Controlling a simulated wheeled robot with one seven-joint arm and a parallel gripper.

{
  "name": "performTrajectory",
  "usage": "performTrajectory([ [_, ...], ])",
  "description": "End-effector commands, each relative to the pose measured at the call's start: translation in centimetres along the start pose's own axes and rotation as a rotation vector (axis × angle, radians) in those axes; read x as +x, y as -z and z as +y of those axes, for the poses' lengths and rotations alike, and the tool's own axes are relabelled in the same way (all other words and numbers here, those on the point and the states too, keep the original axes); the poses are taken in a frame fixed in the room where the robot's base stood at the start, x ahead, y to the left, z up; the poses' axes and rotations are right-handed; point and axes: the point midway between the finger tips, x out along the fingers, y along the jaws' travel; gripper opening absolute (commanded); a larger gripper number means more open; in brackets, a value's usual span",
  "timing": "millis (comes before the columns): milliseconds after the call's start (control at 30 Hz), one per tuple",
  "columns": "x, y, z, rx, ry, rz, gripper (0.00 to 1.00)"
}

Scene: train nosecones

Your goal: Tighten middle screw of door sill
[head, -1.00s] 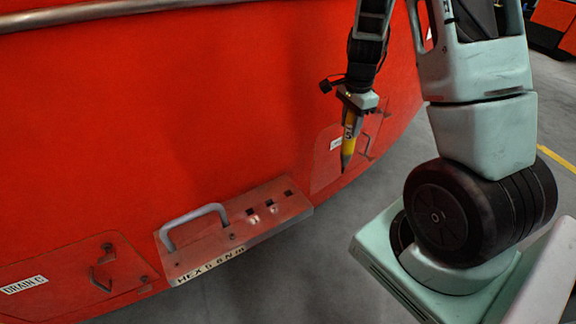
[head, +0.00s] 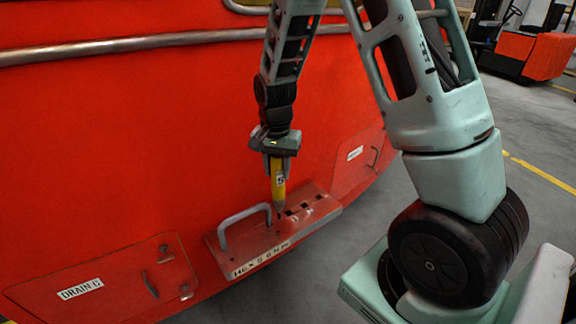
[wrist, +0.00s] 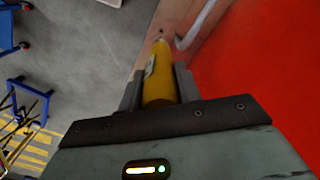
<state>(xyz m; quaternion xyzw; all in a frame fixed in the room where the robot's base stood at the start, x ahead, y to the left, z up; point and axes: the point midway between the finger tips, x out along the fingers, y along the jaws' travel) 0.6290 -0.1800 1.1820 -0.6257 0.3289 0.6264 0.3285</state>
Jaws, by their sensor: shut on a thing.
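The door sill (head: 232,262) is a red ledge with a label on its front edge, low on the red train nose. Dark squares, perhaps screw recesses, run along its right part (head: 305,206). My gripper (head: 277,155) is shut on a yellow screwdriver-like tool (head: 278,181), which points down. The tool's tip is at the sill, just right of the grey handle (head: 232,226) and near the leftmost dark square. I cannot tell whether it touches. In the wrist view the tool (wrist: 159,75) sits between the fingers, and its tip ends near a dark spot on the sill (wrist: 148,47).
A red hatch labelled DRAIN C (head: 95,290) is left of the sill, and another hatch (head: 360,160) is to its right. A metal rail (head: 130,44) crosses the nose above. Grey floor (head: 330,270) lies in front. A blue-framed stand (wrist: 25,100) is at the wrist view's left.

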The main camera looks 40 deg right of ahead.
Motion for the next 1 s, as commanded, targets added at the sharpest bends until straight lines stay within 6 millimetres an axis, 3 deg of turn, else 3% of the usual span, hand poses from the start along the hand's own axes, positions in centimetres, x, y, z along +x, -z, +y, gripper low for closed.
performTrajectory([
  [533, -0.2, -0.2, -0.2, -0.014, 0.001, 0.002, 0.08],
  [1000, 2.7, -0.1, -0.2, -0.013, 0.001, 0.002, 0.08],
])
